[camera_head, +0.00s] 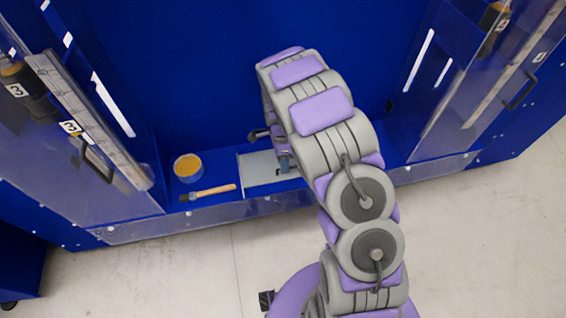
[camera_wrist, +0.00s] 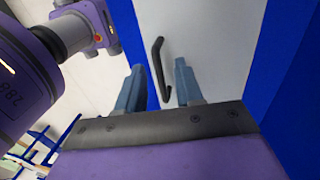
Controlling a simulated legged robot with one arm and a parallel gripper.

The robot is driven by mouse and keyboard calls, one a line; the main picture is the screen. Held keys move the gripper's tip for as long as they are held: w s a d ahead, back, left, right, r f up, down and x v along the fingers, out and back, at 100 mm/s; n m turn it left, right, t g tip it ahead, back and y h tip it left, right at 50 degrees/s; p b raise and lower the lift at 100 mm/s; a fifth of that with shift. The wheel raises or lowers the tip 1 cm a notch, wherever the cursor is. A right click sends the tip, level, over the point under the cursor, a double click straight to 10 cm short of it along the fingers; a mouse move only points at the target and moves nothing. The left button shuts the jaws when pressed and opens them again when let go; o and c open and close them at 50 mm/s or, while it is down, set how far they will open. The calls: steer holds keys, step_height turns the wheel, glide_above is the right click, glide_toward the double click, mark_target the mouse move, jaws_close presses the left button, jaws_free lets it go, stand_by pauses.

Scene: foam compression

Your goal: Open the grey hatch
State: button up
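The grey hatch (camera_head: 258,172) is a pale grey panel set in the blue shelf. My arm hides its right part in the head view. In the wrist view the hatch (camera_wrist: 218,50) fills the upper middle and has a slim black handle (camera_wrist: 159,62). My gripper (camera_wrist: 159,75) is open, with its two blue-grey fingers apart. The handle shows between the fingers; I cannot tell whether its lower end reaches down between them or lies beyond. No finger visibly touches it. In the head view my gripper (camera_head: 284,163) is mostly hidden behind my arm, low over the hatch.
A jar with yellow contents (camera_head: 188,167) and a brush (camera_head: 208,192) lie left of the hatch on the blue shelf (camera_head: 160,226). Clear doors with black handles stand open at left (camera_head: 92,150) and right (camera_head: 490,90). The pale floor in front is clear.

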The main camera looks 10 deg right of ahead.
steer(key=shift+f, duration=0.1)
steer(key=shift+c, duration=0.4)
jaws_close()
stand_by(1.0)
